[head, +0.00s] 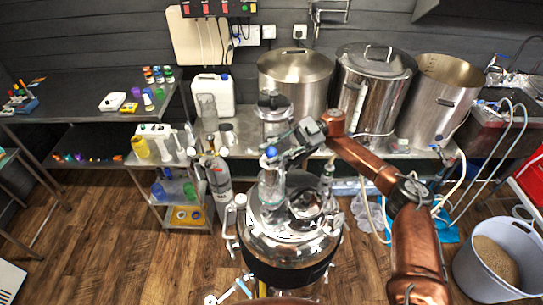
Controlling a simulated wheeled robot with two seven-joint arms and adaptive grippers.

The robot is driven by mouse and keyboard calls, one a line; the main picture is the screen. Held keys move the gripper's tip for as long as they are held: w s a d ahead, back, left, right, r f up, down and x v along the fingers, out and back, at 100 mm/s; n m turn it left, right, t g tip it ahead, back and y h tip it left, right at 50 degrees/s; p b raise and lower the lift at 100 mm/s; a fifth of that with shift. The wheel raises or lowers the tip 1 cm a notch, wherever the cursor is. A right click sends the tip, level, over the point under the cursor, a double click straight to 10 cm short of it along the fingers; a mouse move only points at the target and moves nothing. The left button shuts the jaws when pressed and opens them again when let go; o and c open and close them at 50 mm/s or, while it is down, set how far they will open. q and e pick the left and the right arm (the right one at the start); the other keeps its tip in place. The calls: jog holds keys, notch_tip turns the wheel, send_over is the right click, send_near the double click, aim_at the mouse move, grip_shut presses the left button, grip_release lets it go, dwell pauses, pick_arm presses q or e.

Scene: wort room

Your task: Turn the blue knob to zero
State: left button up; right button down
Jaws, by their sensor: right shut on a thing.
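The blue knob (271,152) is a small round blue piece at the top of the glass-and-steel column on the shiny steel vessel (290,245) in the centre of the head view. My copper-coloured right arm comes in from the right. Its dark grey right gripper (276,157) reaches left to the knob and is shut on it; the fingers cover part of the knob. The knob's markings and the zero position are too small to read. My left gripper is not in view.
Large steel pots (372,90) stand on the bench behind the vessel. A gas cylinder (218,180) and a low shelf unit stand at its left. A grey bucket of grain (497,262) is at the lower right. Wooden floor is free at the left.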

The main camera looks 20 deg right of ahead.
dwell(0.3)
jog(key=c, duration=1.6)
grip_release()
jog(key=shift+r, duration=0.1)
